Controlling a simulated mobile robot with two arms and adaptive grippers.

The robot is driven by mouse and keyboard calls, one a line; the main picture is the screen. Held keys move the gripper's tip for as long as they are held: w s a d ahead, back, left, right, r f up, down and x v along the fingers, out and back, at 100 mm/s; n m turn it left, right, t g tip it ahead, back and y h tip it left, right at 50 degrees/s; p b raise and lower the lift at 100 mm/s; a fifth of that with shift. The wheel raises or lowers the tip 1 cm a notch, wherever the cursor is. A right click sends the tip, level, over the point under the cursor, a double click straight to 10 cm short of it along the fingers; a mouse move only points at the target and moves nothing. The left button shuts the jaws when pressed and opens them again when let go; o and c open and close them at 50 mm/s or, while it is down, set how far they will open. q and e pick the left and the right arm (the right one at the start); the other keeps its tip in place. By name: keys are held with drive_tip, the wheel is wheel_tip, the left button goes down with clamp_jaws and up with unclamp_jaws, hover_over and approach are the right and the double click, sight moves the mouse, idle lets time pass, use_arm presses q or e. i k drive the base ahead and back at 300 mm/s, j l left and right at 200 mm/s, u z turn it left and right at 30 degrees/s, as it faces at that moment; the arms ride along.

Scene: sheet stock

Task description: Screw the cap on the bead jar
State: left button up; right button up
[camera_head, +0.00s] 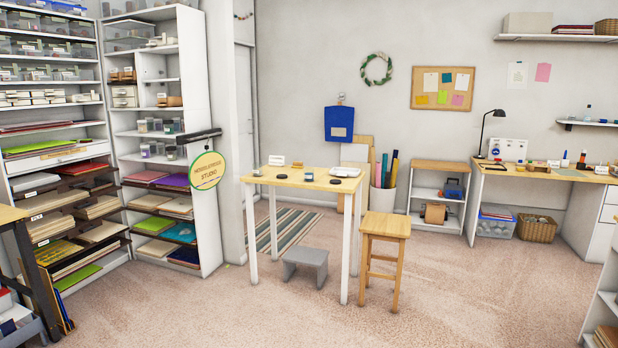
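A small jar-like container (308,176) stands near the middle of the light wood table (318,184); it could be the bead jar, but it is too small to see beads. Several flat dark discs lie apart from it on the same table: one (281,177) to its left, one (335,181) to its right, one (257,172) near the left end. I cannot tell which of them is the cap. Neither of my grippers is in view.
A wooden stool (384,238) stands at the table's front right. A grey step stool (306,263) sits below its front edge. A white device (346,172) and a white card (276,160) are on the table. Shelves (165,100) line the left. The foreground floor is clear.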

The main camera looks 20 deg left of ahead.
sight(308, 171)
drive_tip(key=i+j+u, duration=0.3)
drive_tip(key=i, duration=0.25)
drive_tip(key=i+j+u, duration=0.3)
drive_tip(key=i, duration=0.3)
drive_tip(key=i+u, duration=0.35)
drive_tip(key=i, duration=1.05)
drive_tip(key=i+z, duration=0.15)
drive_tip(key=i, duration=0.65)
drive_tip(key=i+j, duration=0.15)
drive_tip(key=i, duration=0.65)
drive_tip(key=i+j+z, duration=0.1)
drive_tip(key=i+z, duration=0.15)
drive_tip(key=i+j+z, duration=0.2)
drive_tip(key=i, duration=0.3)
drive_tip(key=i+j+z, duration=0.25)
drive_tip(key=i+l, duration=0.1)
